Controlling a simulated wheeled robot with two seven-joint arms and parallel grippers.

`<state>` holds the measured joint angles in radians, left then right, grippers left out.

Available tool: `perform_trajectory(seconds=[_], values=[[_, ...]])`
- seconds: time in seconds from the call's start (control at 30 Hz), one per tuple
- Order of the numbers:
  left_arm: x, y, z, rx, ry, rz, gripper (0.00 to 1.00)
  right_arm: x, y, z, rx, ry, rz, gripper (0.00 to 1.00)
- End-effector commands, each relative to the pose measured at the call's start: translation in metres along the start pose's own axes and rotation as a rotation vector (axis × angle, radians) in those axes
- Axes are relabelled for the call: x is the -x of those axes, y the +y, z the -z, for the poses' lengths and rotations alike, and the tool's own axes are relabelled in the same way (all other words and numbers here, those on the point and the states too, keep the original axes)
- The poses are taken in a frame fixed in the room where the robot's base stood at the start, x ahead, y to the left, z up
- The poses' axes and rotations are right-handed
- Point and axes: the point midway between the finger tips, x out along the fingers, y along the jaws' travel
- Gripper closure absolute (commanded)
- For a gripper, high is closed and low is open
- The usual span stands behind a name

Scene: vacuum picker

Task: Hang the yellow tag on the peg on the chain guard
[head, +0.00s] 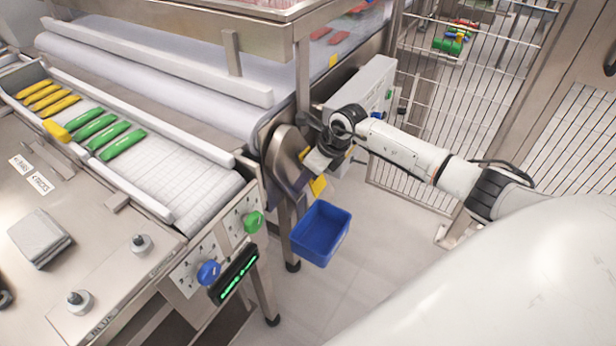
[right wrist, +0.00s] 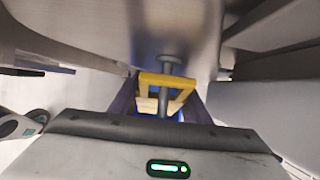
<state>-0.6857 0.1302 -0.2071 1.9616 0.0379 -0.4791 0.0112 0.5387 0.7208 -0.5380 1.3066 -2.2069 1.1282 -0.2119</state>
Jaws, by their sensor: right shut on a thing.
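The metal chain guard (head: 284,158) stands at the end of the conveyor in the head view. My right gripper (head: 314,176) is beside its right face, shut on the yellow tag (head: 318,187). In the right wrist view the yellow tag (right wrist: 166,80) is a frame with an opening, held between the fingers close to the guard. The grey peg (right wrist: 171,62) shows its round head above the tag's top bar, and a grey shaft shows within the opening. I cannot tell whether the peg passes through the tag. My left gripper is not in view.
A blue bin (head: 321,233) stands below the gripper. A grey control box (head: 368,88) is behind it. The conveyor (head: 190,190) carries green and yellow packs at left. A wire fence (head: 460,100) stands behind my right arm. Open floor lies right of the bin.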

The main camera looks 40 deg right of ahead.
Motion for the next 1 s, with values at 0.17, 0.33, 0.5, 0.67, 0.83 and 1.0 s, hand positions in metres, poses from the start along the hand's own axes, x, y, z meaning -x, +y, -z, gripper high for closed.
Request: perform_trajectory(seconds=[0.17,0.33,0.5,0.67,0.83,1.0], values=[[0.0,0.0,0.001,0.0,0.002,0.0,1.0,0.0,0.0,0.0,0.0,0.0,0.0,0.82],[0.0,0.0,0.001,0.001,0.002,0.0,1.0,0.0,0.0,0.0,0.0,0.0,0.0,0.82],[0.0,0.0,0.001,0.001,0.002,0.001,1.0,0.0,0.0,0.0,0.0,0.0,0.0,0.44],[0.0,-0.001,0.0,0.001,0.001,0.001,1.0,0.0,0.0,0.0,0.0,0.0,0.0,0.35],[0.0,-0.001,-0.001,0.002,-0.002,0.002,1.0,0.001,0.0,0.0,0.0,0.001,0.0,0.35],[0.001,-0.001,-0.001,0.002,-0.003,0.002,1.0,0.016,-0.001,0.0,0.002,0.0,0.002,0.35]])
